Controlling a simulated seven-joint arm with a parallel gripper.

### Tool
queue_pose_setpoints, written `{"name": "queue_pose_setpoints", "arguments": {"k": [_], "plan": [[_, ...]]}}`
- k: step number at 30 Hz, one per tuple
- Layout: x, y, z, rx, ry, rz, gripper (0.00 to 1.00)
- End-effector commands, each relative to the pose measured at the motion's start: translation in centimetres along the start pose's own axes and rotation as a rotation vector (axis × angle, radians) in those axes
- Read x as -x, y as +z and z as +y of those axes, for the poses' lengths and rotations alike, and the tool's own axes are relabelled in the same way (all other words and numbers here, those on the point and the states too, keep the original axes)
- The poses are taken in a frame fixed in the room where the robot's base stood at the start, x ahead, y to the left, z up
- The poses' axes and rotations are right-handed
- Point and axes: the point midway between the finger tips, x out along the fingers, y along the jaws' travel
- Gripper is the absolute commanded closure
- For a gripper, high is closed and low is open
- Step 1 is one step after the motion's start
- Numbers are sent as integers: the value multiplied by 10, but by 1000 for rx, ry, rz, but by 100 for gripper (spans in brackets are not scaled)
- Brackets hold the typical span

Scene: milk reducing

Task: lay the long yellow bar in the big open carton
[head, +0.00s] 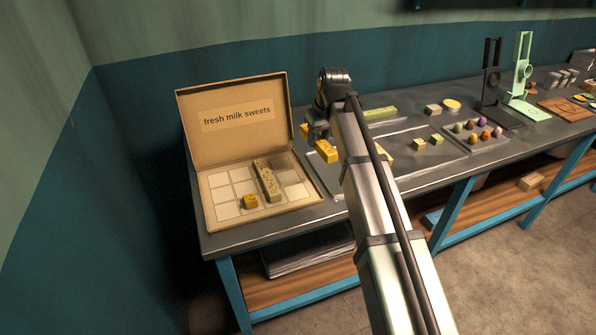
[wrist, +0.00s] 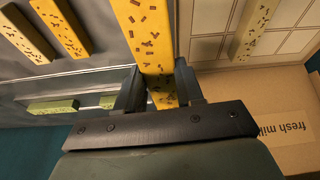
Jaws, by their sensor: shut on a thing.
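The big open carton (head: 216,205) stands at the left end of the bench, its lid raised and marked "fresh milk sweets". Its base is divided into square cells. A long pale speckled bar (head: 267,181) and a small yellow piece (head: 250,201) lie in it. My gripper (head: 318,132) is just right of the carton, above the bench, and is shut on a long yellow bar (head: 327,151). In the wrist view the held bar (wrist: 147,35) has brown flecks and runs between the fingers (wrist: 160,88). The carton is to its right there (wrist: 275,95).
A green bar (head: 380,114) lies behind my arm, which hides part of the bench. Small coloured sweets (head: 471,125) and two upright stands (head: 491,75) (head: 522,70) are farther right.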

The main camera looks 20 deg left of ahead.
Motion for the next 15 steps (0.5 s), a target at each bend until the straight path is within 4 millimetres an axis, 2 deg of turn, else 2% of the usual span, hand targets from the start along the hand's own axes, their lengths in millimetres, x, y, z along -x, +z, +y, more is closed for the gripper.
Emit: {"name": "queue_pose_setpoints", "arguments": {"k": [1, 3, 7, 12, 15], "plan": [[-1, -4, -21, 26, -7, 1, 100], [-2, -9, -43, 54, -13, 2, 100], [-2, -13, -74, 94, -16, 2, 100], [-2, -14, -100, 95, -6, 1, 100], [-2, -13, -95, 33, 11, -1, 100]]}}
